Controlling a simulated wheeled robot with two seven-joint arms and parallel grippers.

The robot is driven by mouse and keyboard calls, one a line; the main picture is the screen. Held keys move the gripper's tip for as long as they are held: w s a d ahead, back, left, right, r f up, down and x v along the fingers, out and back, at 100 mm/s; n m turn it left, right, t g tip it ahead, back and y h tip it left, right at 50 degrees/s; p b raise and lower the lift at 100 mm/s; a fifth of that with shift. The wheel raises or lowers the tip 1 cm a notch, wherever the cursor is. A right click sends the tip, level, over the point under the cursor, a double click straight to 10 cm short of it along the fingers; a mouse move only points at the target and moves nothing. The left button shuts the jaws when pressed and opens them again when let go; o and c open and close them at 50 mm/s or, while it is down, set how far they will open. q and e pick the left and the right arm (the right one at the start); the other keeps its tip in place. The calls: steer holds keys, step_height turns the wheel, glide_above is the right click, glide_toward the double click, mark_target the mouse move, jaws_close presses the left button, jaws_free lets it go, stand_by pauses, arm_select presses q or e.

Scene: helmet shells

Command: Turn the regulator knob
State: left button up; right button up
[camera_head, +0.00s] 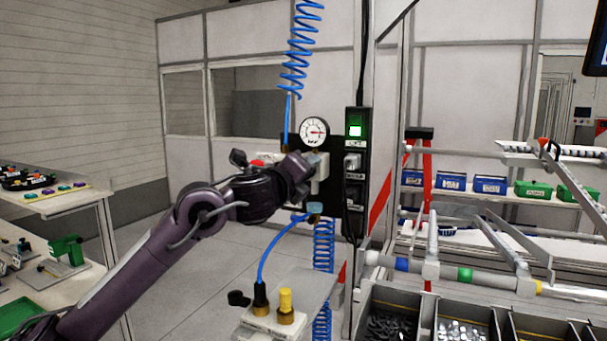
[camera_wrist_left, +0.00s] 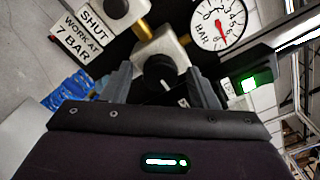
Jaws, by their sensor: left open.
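The black regulator knob (camera_wrist_left: 159,71) shows in the left wrist view on a pale regulator body (camera_wrist_left: 168,45) with brass fittings. My left gripper (camera_wrist_left: 158,78) is open, with one finger on either side of the knob. I cannot tell whether either finger touches it. In the head view my left gripper (camera_head: 312,163) is at the dark panel, just below the round pressure gauge (camera_head: 313,129), and the knob is hidden behind it. The gauge, marked BAR, also shows in the left wrist view (camera_wrist_left: 217,24), with a red needle. My right gripper is not in view.
A box with a lit green display (camera_head: 355,130) stands right of the panel. Coiled blue hoses (camera_head: 297,60) hang above and below. A sign reading SHUT and WORK AT 7 BAR (camera_wrist_left: 80,35) is near the knob. Part bins (camera_head: 465,325) are at lower right.

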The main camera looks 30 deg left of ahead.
arm_select(q)
steer(key=s+b, duration=0.2)
steer(key=s, duration=0.5)
steer(key=shift+s+d, duration=0.2)
steer(key=shift+s, duration=0.1)
